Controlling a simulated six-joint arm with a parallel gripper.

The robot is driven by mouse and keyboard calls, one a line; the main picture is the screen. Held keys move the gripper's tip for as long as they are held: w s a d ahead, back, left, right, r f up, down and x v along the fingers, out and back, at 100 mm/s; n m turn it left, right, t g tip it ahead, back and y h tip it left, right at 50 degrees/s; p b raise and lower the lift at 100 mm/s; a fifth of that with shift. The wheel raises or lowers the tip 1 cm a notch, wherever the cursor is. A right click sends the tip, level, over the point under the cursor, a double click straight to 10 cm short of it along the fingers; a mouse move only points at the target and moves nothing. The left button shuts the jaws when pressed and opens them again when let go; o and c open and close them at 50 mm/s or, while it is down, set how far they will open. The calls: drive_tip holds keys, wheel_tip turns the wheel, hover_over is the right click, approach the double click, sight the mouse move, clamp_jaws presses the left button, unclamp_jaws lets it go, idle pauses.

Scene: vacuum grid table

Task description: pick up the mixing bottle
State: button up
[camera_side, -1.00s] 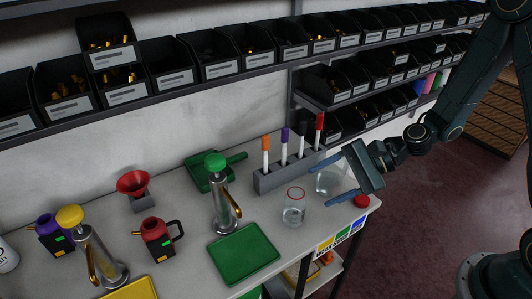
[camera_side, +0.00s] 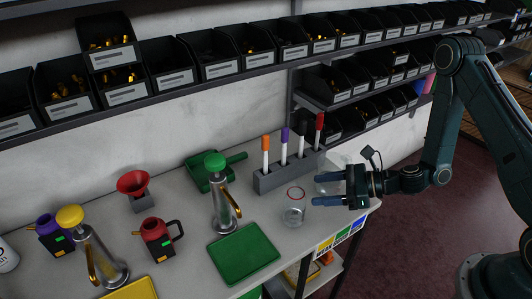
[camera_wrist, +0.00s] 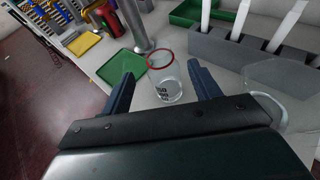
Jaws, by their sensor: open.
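A clear bottle with a red rim (camera_side: 294,207) stands upright on the table, right of the green tray; I take it as the mixing bottle. In the wrist view this bottle (camera_wrist: 165,86) shows beyond and between my fingertips. My gripper (camera_side: 315,189) is level, open and empty, just right of the bottle, fingers pointing left at it. In the wrist view my gripper (camera_wrist: 160,73) has one finger on each side of the bottle's line, with no clear contact.
A larger clear vessel (camera_wrist: 277,88) stands close to my right finger and is partly hidden in the side view. A grey marker rack (camera_side: 290,173) stands behind. The green tray (camera_side: 243,252) and a green-topped dispenser (camera_side: 221,195) are to the left.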

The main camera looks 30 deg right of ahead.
sight(295, 205)
drive_tip(key=shift+x, duration=0.8)
drive_tip(key=shift+x, duration=2.95)
drive_tip(key=shift+s, duration=0.1)
drive_tip(key=shift+c, duration=0.2)
clamp_jaws()
